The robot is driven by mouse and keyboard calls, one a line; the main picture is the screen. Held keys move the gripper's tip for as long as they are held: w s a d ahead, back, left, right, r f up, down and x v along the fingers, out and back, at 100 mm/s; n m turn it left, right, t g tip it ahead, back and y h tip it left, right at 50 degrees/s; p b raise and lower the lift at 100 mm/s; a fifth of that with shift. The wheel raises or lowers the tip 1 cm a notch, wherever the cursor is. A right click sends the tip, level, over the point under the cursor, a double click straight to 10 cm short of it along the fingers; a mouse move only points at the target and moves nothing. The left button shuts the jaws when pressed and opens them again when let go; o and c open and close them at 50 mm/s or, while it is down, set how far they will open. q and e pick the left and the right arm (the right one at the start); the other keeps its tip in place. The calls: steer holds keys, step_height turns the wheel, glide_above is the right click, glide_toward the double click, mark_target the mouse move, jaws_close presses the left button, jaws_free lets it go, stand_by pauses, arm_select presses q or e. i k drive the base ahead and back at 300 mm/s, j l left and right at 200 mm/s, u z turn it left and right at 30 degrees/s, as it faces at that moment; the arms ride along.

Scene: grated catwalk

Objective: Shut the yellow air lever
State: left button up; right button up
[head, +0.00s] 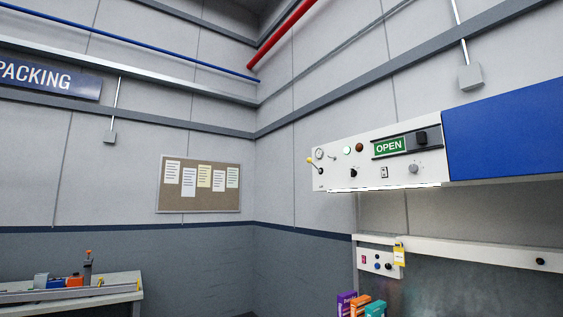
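A small lever with a yellow tip (310,161) sticks out at the left end of a white control panel (340,177) on the right side of the head view. The lever slants up and to the left from its pivot. A round gauge (319,153) sits just above and right of it. A green sign reading OPEN (389,147) is on the same panel, with a dark slider block (421,138) beside it. Neither of my grippers is in view.
A bench with a lower panel (380,262) and a hanging yellow tag (399,256) stands below. Colored boxes (360,305) stand at the bottom. Another bench (120,288) with small items is at lower left. A corkboard (199,185) hangs on the wall.

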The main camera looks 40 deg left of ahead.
mark_target(308, 160)
steer(key=u, duration=1.15)
